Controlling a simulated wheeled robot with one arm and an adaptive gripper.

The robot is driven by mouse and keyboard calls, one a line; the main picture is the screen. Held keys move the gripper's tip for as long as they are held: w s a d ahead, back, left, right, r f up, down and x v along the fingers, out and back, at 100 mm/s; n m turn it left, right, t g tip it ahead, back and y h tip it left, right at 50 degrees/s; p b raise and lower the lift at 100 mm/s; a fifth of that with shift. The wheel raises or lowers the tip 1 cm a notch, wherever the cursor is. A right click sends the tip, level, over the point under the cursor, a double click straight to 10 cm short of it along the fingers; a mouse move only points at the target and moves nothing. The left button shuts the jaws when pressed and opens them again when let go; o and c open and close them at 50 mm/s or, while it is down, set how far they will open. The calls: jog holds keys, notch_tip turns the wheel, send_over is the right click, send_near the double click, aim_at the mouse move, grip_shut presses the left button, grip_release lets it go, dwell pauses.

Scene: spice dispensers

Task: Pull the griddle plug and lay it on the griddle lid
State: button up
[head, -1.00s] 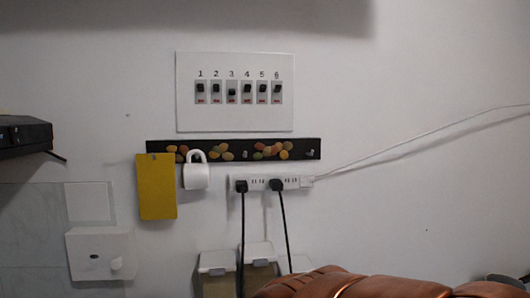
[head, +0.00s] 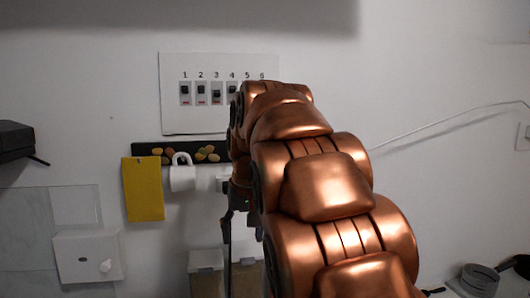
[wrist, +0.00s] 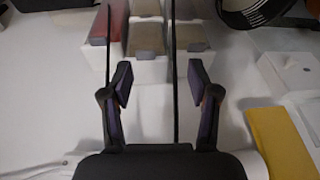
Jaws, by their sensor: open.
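My gripper (head: 241,218) is in front of the wall below the dark rail, and it also shows in the wrist view (wrist: 159,85). Its two fingers are apart. One thin black cord (wrist: 175,75) runs between the fingers, nearer the right one. A second black cord (wrist: 108,50) passes just outside the left finger. Both plugs and the power strip are hidden behind my arm in the head view, and no plug shows in the wrist view. I cannot tell which cord is the griddle's. No griddle lid can be made out for sure.
A numbered switch panel (head: 170,110) is above the rail. A white padlock (head: 182,179) and a yellow card (head: 143,190) hang left of my gripper. Lidded dispensers (wrist: 145,38) stand below. A dark ribbed round object (wrist: 262,12) is near them. Pans (head: 480,278) are at lower right.

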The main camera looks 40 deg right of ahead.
jog(key=w+d+r+t+h+p, duration=0.1)
jog(key=w+d+r, duration=0.2)
jog(key=d+r, duration=0.3)
jog(key=w+d+r+t+h+p, duration=0.1)
jog(key=w+d+r+p, duration=0.1)
jog(key=w+d+r, duration=0.35)
jog(key=shift+t, duration=0.3)
jog(key=shift+b+x, duration=1.05)
jog(key=shift+x, duration=1.35)
jog(key=shift+a+f, duration=0.1)
jog(key=shift+a, duration=0.1)
grip_shut()
